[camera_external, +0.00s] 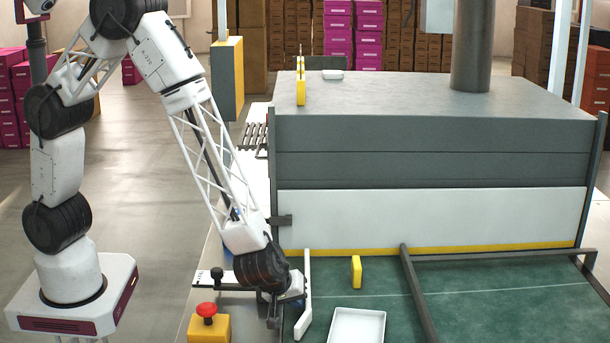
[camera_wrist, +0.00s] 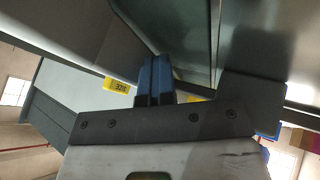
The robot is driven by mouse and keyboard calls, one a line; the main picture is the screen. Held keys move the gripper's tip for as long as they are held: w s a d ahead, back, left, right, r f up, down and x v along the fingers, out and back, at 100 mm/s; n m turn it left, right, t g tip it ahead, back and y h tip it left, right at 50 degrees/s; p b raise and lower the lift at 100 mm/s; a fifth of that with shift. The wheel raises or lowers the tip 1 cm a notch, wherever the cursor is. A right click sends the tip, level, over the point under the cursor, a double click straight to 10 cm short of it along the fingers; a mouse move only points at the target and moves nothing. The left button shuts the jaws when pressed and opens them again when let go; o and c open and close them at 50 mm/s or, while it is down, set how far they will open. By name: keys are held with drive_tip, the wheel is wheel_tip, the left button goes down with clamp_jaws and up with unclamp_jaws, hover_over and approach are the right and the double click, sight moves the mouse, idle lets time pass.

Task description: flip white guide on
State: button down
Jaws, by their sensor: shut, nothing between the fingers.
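The white guide (camera_external: 307,285) is a slim upright white bar at the left edge of the green belt (camera_external: 452,298) in the external view. My gripper (camera_external: 273,315) points down just left of the guide, over the left side of the belt frame. I cannot tell whether it touches the guide. In the wrist view my gripper (camera_wrist: 155,62) shows two blue fingers pressed together, with nothing between them. A white plate with a black knob (camera_external: 217,274) lies left of my wrist, which partly hides what is beside the guide.
A red button on a yellow box (camera_external: 208,325) stands at front left. A white tray (camera_external: 357,327) and a yellow block (camera_external: 356,271) are on the belt. A dark bar (camera_external: 418,292) runs along the belt. The large grey machine (camera_external: 435,133) rises behind.

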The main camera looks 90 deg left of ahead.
drive_tip(key=w, duration=0.2)
drive_tip(key=w+r, duration=0.1)
drive_tip(key=w, duration=0.3)
drive_tip(key=shift+w+d+r, duration=0.1)
drive_tip(key=shift+d+r, duration=0.05)
drive_tip(key=shift+r, duration=0.1)
drive_tip(key=shift+d+r, duration=0.1)
drive_tip(key=s+v, duration=0.1)
drive_tip(key=v, duration=0.8)
drive_tip(key=shift+s, duration=0.3)
